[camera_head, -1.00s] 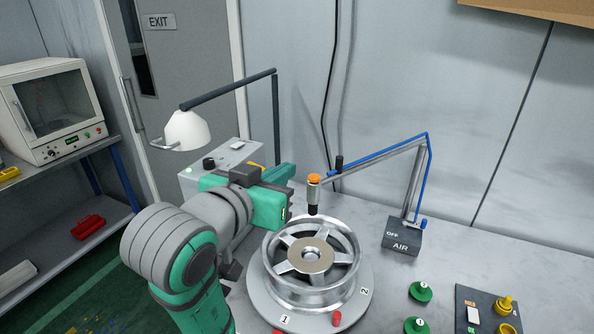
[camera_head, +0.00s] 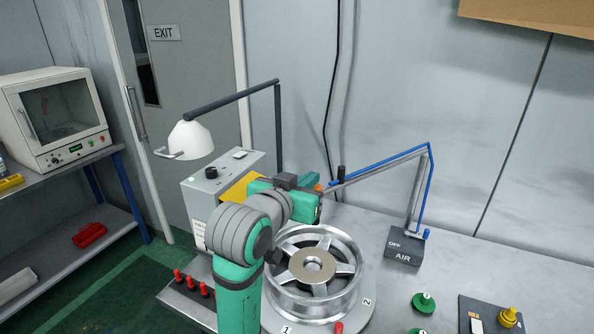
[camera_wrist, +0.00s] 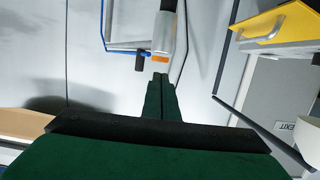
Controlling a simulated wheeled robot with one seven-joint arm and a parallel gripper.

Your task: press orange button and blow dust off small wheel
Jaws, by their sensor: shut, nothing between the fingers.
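The orange button (camera_head: 319,187) tops the air nozzle, which hangs on a blue-tubed arm (camera_head: 385,160) above the wheel; my gripper mostly hides the nozzle in the head view. In the wrist view the orange button (camera_wrist: 160,59) and the silver nozzle body (camera_wrist: 164,32) sit just beyond my fingertips. My gripper (camera_wrist: 160,80) is shut and empty, lined up with the button; I cannot tell whether they touch. The silver spoked wheel (camera_head: 297,242) lies flat on a round numbered plate below my gripper. Dust on it is too small to tell.
The AIR box (camera_head: 404,252), reading OFF, stands at the arm's base. Green knobs (camera_head: 424,302) and a dark panel (camera_head: 480,309) lie at right. A grey control box (camera_head: 213,184) and white lamp (camera_head: 190,139) stand behind my arm at left. Red pegs (camera_head: 191,284) stand front left.

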